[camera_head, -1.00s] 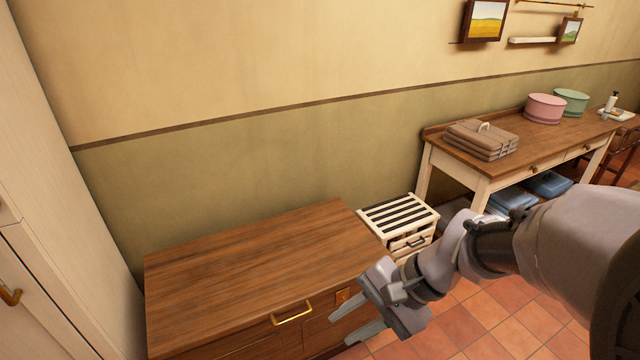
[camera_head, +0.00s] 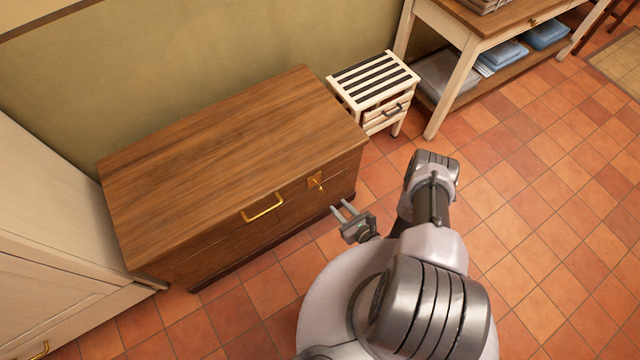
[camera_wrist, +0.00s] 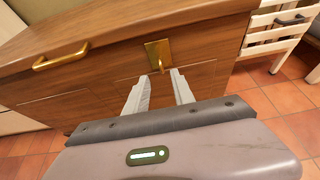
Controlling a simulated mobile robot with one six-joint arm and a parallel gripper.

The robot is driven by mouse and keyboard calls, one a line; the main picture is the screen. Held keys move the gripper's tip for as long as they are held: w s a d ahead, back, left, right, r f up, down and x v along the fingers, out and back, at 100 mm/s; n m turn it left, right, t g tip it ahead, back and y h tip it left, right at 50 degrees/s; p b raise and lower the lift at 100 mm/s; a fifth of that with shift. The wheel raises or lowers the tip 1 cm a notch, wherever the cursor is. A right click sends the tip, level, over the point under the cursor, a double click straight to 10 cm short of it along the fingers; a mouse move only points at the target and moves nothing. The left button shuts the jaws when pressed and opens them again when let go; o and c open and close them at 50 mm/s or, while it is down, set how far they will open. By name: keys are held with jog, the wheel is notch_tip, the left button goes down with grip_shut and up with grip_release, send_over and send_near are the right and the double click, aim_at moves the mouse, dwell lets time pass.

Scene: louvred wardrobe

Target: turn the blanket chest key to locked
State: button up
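The blanket chest (camera_head: 230,150) is a closed brown wooden chest with a brass handle (camera_head: 263,207) on its front. A brass lock plate (camera_head: 314,179) sits right of the handle, near the top edge, with a small brass key (camera_head: 320,187) in it. In the wrist view the lock plate (camera_wrist: 157,52) is just beyond the fingertips; the key's exact angle is hard to tell. My gripper (camera_head: 342,207) is open and empty, in front of the chest and slightly below the key. In the wrist view my gripper (camera_wrist: 160,76) shows both fingers apart, pointing at the chest front below the plate.
A small white slatted stand (camera_head: 372,82) with a drawer is right of the chest. A pale wardrobe (camera_head: 60,240) stands at the left. A table (camera_head: 480,35) with folded items on its lower shelf is at the back right. Tiled floor (camera_head: 540,200) is clear at the right.

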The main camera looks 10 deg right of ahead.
aim_at(321, 188)
jog(key=b+x, duration=0.7)
jog(key=x, duration=0.5)
jog(key=shift+w+a+f, duration=0.1)
jog(key=shift+w+f, duration=0.15)
jog(key=shift+f, duration=0.1)
jog(key=shift+w+a, duration=0.15)
jog(key=shift+w, duration=0.35)
jog(key=shift+c, duration=0.4)
grip_shut()
